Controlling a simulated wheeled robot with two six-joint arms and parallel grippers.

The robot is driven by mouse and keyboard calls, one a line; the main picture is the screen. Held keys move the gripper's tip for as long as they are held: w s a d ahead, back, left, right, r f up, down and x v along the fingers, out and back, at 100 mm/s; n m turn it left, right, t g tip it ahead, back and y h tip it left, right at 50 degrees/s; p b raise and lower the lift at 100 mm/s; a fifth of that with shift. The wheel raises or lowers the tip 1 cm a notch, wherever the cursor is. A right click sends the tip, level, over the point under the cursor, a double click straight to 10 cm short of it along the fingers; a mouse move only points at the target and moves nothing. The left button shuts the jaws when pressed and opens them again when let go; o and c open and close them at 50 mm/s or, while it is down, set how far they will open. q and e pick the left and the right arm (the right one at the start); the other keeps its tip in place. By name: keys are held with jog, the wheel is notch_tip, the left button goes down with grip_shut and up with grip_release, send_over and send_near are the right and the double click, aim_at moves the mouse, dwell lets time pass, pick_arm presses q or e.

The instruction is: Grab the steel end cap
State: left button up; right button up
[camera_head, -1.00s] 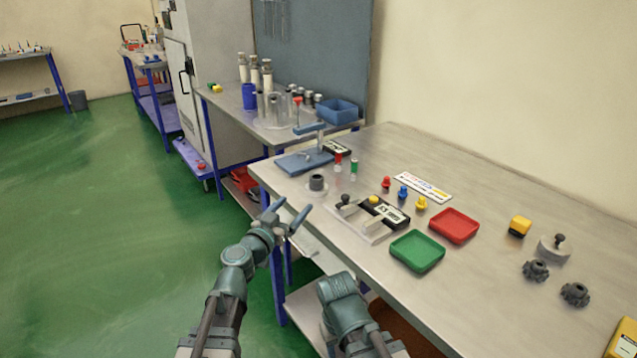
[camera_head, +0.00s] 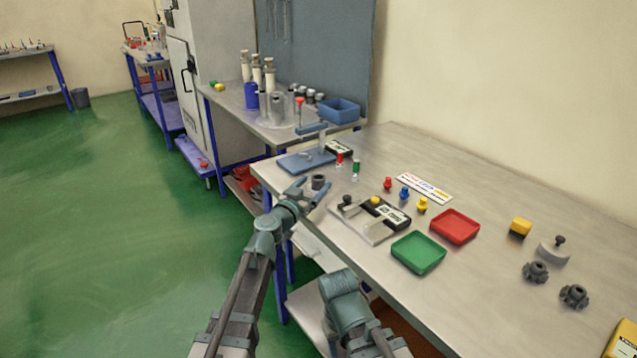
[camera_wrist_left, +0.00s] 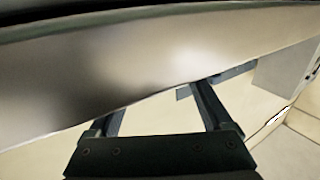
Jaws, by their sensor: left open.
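A dark grey, short hollow cylinder on a pale round base, which looks like the steel end cap (camera_head: 318,181), stands near the table's front left edge in the head view. My left gripper (camera_head: 313,187) is open and empty there. Its fingertips appear on either side of the cylinder in the picture, with the near parts of the fingers in front of its base. I cannot tell whether they touch it. In the left wrist view, the two fingers (camera_wrist_left: 160,110) are spread apart, with a blurred shiny metal surface beyond them and no cap visible. My right gripper is not in view.
A blue-grey press (camera_head: 308,158) stands just behind. A fixture plate (camera_head: 368,228) with a black knob and yellow button lies to the right, then a green tray (camera_head: 418,252) and red tray (camera_head: 455,226). A grey disc with a black knob (camera_head: 553,251) sits far right.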

aim_at(315, 181)
pick_arm(q)
jog(key=x, duration=0.3)
jog(key=shift+w+d+r, duration=0.1)
jog(key=shift+w+r, duration=0.1)
jog(key=shift+r, duration=0.1)
grip_shut()
